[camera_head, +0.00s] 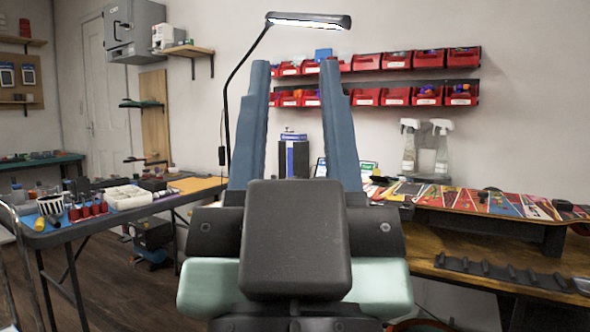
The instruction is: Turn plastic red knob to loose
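I cannot make out the plastic red knob in the head view. My own arm and body parts fill the middle of the picture and hide what lies behind them. My gripper does not show, so I cannot see what it is near or whether it holds anything. A long board with a colourful red, yellow and blue pattern (520,206) lies raised above the wooden workbench (455,243) on the right.
Left stands a grey table (120,217) with several red-handled tools (87,211) and a white tray (128,197). Two spray bottles (409,146) (440,148) stand behind the board. Rows of red bins (397,61) hang on the wall. A black rack (500,272) lies along the bench front.

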